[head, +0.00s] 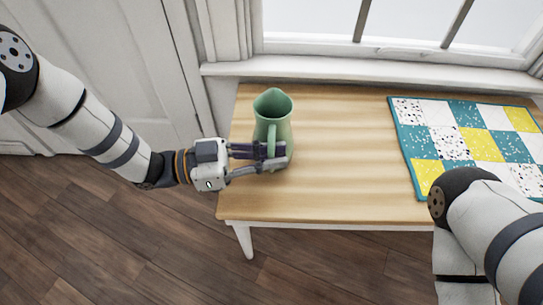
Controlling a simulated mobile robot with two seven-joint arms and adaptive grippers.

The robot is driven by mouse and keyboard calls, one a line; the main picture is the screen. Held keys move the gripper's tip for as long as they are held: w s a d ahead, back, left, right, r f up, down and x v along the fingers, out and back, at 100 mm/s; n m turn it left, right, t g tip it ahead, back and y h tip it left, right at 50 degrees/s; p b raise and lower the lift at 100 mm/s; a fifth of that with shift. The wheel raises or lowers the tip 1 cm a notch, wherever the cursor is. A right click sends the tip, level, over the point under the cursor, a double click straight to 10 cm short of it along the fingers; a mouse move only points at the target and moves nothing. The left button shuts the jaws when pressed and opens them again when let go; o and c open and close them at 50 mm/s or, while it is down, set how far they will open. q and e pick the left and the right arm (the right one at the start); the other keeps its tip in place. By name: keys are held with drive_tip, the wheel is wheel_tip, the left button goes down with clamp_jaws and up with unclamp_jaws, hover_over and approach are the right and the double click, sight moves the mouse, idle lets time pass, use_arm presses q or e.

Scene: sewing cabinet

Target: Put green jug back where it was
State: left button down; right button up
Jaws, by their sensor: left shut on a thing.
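The green jug (272,108) stands upright at the left end of the wooden table (330,190), with its handle toward me. My left gripper (272,158) reaches in from the left and is shut on the jug's handle at its lower front. The fingers cover part of the handle and the jug's base, so I cannot tell whether the base touches the table. My right arm shows at the lower right, but its gripper is out of the picture.
A patchwork quilt (465,144) in teal, yellow and white lies on the table's right part. The table middle is bare. A window sill (370,68) runs behind the table. A white panelled door (95,60) stands at the left.

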use_arm(q)
drive_tip(key=shift+r, duration=0.1)
drive_tip(key=c, duration=2.1)
unclamp_jaws()
drive_tip(key=shift+f, duration=0.25)
drive_tip(key=o, duration=0.4)
drive_tip(key=shift+r, duration=0.1)
drive_tip(key=shift+r, duration=0.3)
drive_tip(key=a, duration=0.4)
drive_tip(key=s+a, duration=0.1)
drive_tip(key=a, duration=0.3)
drive_tip(key=s+a, duration=0.1)
drive_tip(key=a, duration=0.3)
drive_tip(key=shift+f+p, duration=0.2)
drive_tip(key=shift+p, duration=0.15)
